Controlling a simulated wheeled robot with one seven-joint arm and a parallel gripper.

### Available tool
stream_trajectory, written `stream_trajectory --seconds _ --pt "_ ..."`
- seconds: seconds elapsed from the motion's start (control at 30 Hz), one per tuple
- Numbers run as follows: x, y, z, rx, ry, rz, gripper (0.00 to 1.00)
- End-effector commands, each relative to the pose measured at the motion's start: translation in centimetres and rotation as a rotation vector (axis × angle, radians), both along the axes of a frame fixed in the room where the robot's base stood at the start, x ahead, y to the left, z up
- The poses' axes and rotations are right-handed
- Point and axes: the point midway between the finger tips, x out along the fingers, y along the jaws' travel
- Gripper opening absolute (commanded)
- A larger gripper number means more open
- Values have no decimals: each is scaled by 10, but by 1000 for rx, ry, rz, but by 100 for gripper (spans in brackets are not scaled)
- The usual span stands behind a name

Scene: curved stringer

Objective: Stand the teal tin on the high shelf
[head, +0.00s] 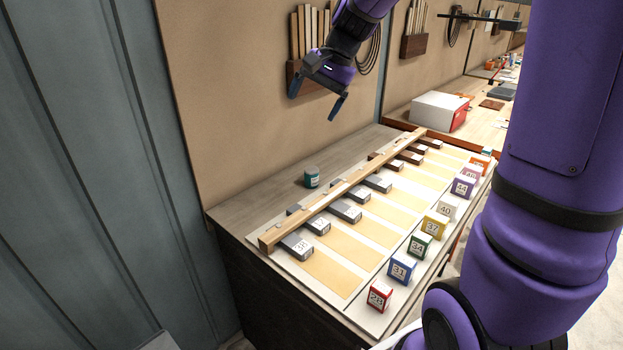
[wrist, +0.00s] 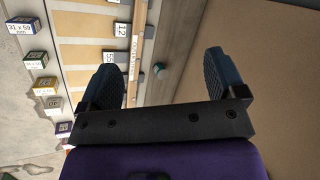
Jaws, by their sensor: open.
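The teal tin (head: 312,177) stands upright on the bench top behind the long wooden strip, near the back wall. My gripper (head: 317,101) is open and empty, high above the bench and apart from the tin. In the wrist view both dark fingers (wrist: 165,80) are spread wide. I cannot make out a high shelf in either view.
A long wooden strip (head: 345,187) lies along the bench, over several grey blocks. Numbered coloured blocks, such as a red one (head: 379,296), line the front edge. A white and red box (head: 440,111) stands farther back. Tool racks (head: 413,45) hang on the wall. Bench around the tin is clear.

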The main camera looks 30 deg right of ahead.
Motion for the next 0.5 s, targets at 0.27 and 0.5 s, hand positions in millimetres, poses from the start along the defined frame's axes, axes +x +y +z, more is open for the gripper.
stream_trajectory --seconds 0.27,0.5 --pt "71 -31 -45 186 105 -193 89" --pt "125 -64 -93 355 189 -366 89"
